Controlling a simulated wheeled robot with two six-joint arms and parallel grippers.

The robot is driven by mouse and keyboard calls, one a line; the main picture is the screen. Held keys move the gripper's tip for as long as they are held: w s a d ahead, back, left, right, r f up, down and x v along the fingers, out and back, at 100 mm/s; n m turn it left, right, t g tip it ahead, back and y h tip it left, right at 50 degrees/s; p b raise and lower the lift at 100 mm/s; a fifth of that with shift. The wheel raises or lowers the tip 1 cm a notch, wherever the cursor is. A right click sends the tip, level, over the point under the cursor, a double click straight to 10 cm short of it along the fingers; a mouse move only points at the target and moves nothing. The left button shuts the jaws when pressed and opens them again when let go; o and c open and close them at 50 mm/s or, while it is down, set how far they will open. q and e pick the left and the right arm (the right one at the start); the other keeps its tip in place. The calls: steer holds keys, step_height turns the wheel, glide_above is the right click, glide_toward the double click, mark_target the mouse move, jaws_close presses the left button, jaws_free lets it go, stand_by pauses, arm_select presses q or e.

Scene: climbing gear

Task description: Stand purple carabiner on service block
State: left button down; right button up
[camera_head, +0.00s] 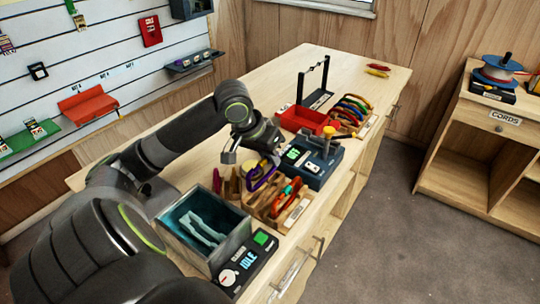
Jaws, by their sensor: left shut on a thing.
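My left gripper (255,155) reaches over the workbench from the left and points down. It is shut on the purple carabiner (262,178), which shows just below the fingers in front of a wooden rack. The fingertips and the top of the carabiner are partly hidden. A dark blue block (314,170) with a green display and a yellow-topped post stands just right of the gripper. I cannot tell for sure that it is the service block. My right gripper is not in view.
A wooden rack (257,207) holds red, orange and other carabiners. In front are an open tank (236,243) and a control box (247,262) reading IDLE. Behind are a red tray (304,119), a row of coloured carabiners (354,108) and a black frame (325,72).

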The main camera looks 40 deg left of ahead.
mark_target(272, 171)
arm_select(q)
steer(key=shift+r+p, duration=0.1)
steer(key=shift+p, duration=0.35)
steer(key=shift+f, duration=0.2)
steer(key=shift+f, duration=0.55)
steer(key=shift+f, duration=0.1)
steer(key=shift+f, duration=0.15)
steer(key=shift+f+b, duration=0.6)
steer(key=shift+f, duration=0.35)
